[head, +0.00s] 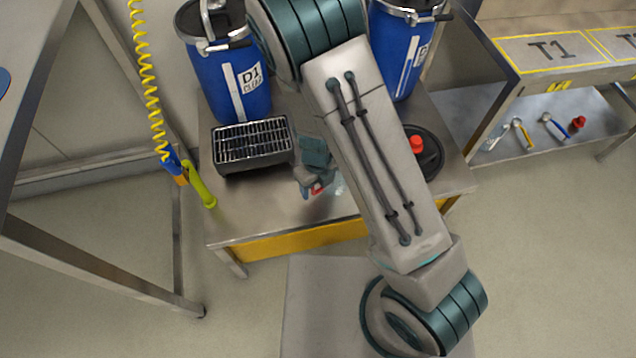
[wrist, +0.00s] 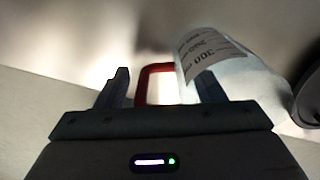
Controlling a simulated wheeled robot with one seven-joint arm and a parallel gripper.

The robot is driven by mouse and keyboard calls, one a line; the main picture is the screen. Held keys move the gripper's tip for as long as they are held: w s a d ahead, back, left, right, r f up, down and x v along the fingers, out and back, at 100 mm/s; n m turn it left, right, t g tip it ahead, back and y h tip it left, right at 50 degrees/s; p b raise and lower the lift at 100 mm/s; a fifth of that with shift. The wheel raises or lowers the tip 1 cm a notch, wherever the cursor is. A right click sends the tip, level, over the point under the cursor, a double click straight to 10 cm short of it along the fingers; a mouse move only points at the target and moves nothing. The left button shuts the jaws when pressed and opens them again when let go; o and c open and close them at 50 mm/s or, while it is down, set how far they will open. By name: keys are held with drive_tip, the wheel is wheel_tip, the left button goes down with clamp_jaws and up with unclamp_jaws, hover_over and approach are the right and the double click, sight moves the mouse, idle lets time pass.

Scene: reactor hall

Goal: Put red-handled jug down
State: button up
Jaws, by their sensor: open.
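The red-handled jug (wrist: 250,85) is clear, with a printed white label, and shows at the right of the wrist view. Its red handle (wrist: 157,69) lies between the two spread fingers of my gripper (wrist: 164,88). The fingers are open, and I cannot tell whether either touches the handle. In the head view my gripper (head: 316,184) is low over the front of the metal bench (head: 285,215). Only a little of the jug (head: 339,184) shows there, beside the gripper; my arm hides the rest.
A black grated box (head: 252,146) stands left of my gripper. Blue drums (head: 238,85) stand behind. A round black lid with a red knob (head: 424,150) is on the right. A yellow coiled hose (head: 147,85) hangs at left. The bench's front left is bare.

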wheel_tip(320, 180, up, 12)
drive_tip(key=p, duration=0.6)
drive_tip(key=shift+f, duration=0.1)
drive_tip(key=shift+r, duration=0.3)
drive_tip(key=s+d+r+n, duration=0.4)
drive_tip(key=d+r+n, duration=0.5)
drive_tip(key=n, duration=0.5)
drive_tip(key=s+d+r+n+t, duration=0.1)
drive_tip(key=s+d+r+n, duration=0.3)
drive_tip(key=d+r+n, duration=0.5)
wheel_tip(320, 180, up, 5)
drive_tip(key=n, duration=0.5)
drive_tip(key=shift+s+t, duration=0.3)
drive_tip(key=shift+s, duration=0.05)
